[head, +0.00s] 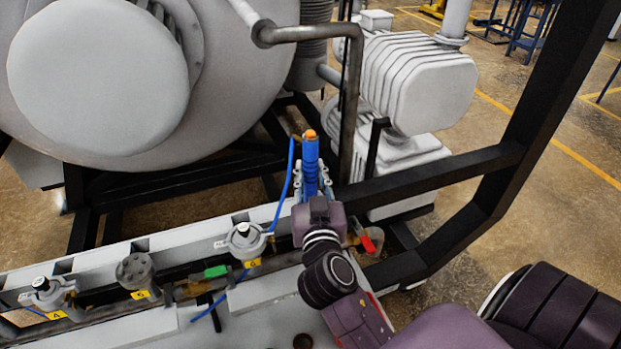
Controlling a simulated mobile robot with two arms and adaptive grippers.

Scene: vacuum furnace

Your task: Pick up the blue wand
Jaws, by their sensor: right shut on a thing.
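The blue wand (311,164) stands roughly upright near the middle of the head view, with an orange tip (310,134) on top. My right gripper (312,188) reaches up from the lower right and is shut on the blue wand. Its fingers sit on both sides of the wand's lower part, and the gripper body hides the lower end. A thin blue hose (287,180) runs beside the wand on the left. My left gripper is not in view.
A black frame beam (430,177) runs right of the wand, and a grey pipe (352,110) rises close behind it. Valves with yellow tags (246,242) line the grey rail at left. A red-handled valve (371,240) sits right of my gripper. The large furnace (100,80) fills the upper left.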

